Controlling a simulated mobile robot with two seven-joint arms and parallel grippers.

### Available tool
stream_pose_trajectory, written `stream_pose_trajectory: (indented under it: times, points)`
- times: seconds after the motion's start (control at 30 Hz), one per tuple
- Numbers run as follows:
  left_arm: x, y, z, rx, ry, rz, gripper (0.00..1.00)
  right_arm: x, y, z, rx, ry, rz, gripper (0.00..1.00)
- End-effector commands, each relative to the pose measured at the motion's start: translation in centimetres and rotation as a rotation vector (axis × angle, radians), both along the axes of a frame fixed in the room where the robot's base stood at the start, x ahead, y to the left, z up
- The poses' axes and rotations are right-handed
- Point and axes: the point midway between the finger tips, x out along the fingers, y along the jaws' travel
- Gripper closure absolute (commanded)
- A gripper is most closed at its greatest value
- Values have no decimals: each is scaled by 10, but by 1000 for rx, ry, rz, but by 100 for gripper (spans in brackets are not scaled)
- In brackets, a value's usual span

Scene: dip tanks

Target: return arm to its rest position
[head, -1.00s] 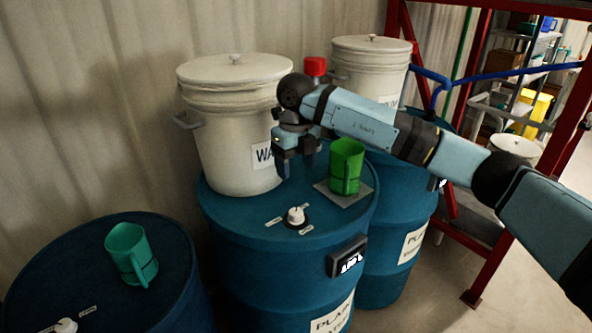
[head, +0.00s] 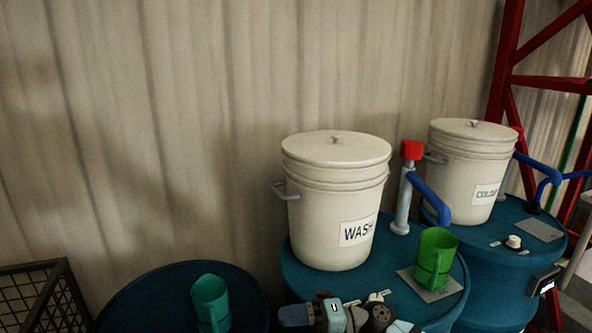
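My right arm shows only at the bottom edge of the head view. Its gripper (head: 296,316) points left, low in front of the middle blue drum (head: 450,303). Part of it is cut off by the frame, so I cannot tell whether its fingers are apart. My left gripper is not in view.
A lidded white WASH bucket (head: 315,225) stands on the middle drum beside a red-topped grey post (head: 403,200) with a blue pipe. A COLOUR bucket (head: 465,165) stands on the right drum. A wire crate (head: 35,295) is lower left.

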Motion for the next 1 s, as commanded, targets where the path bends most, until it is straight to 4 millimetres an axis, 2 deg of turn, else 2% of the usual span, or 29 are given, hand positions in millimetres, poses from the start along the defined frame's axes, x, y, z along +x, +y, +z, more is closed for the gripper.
stream_pose_trajectory:
  times: [0.03,0.13,0.23,0.37,0.47,0.57,0.73,0.8,0.9,1.0]
  points:
    - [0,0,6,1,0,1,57,-7,0,2,102,87,-72,35]
    - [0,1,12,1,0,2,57,-9,-12,1,274,254,-238,35]
    - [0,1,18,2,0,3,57,-10,-33,-11,411,436,-421,35]
    - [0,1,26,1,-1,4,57,-16,-71,-45,534,697,-676,35]
    - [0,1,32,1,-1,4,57,-32,-104,-82,584,908,-874,35]
    - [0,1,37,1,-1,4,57,-61,-137,-126,596,1129,-1069,35]
    - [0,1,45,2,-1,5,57,-129,-180,-191,553,1468,-1330,35]
    - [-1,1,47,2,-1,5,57,-155,-192,-209,525,1572,-1399,35]
    - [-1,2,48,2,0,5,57,-180,-201,-224,494,1669,-1459,35]
    - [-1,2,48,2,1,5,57,-192,-205,-231,479,1713,-1485,35]
